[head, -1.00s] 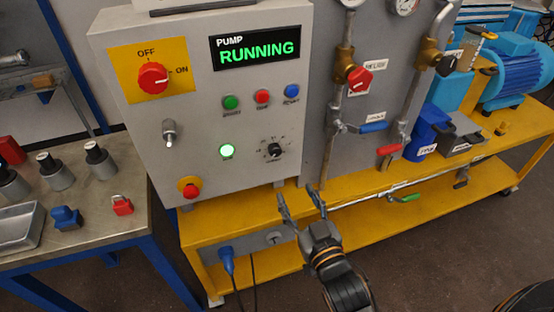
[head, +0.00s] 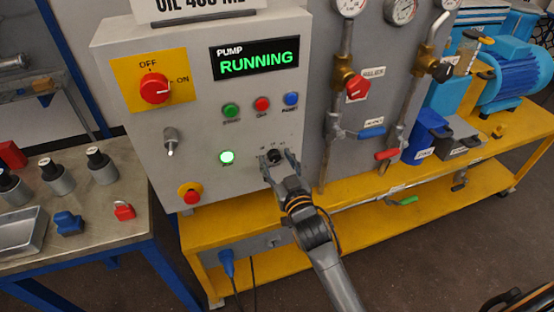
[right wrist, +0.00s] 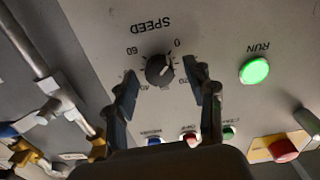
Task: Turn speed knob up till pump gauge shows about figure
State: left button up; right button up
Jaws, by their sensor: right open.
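The black speed knob (head: 274,155) is on the lower right of the grey control panel. In the right wrist view the knob (right wrist: 158,69) shows upside down, with a scale and the word SPEED around it. My right gripper (head: 276,158) is open at the panel, with one finger on each side of the knob. In the right wrist view the fingers of my right gripper (right wrist: 159,92) stand apart from the knob. The round gauges (head: 400,10) at the top are partly cut off and their readings are too small to tell. My left gripper is not in view.
The display (head: 257,57) reads PUMP RUNNING and the green run lamp (head: 227,157) is lit. A red and yellow button (head: 190,194) sits low on the panel. A red valve handle (head: 357,88) and a blue lever (head: 372,132) are to the right.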

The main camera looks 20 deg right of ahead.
jog(key=shift+w, duration=0.1)
grip_shut()
jog(key=m+p, duration=0.2)
jog(key=m, duration=0.1)
jog(key=shift+r, duration=0.2)
jog(key=m, duration=0.1)
jog(key=m+p, duration=0.1)
jog(key=shift+f+m, duration=0.2)
jog(key=shift+m, duration=0.1)
grip_release()
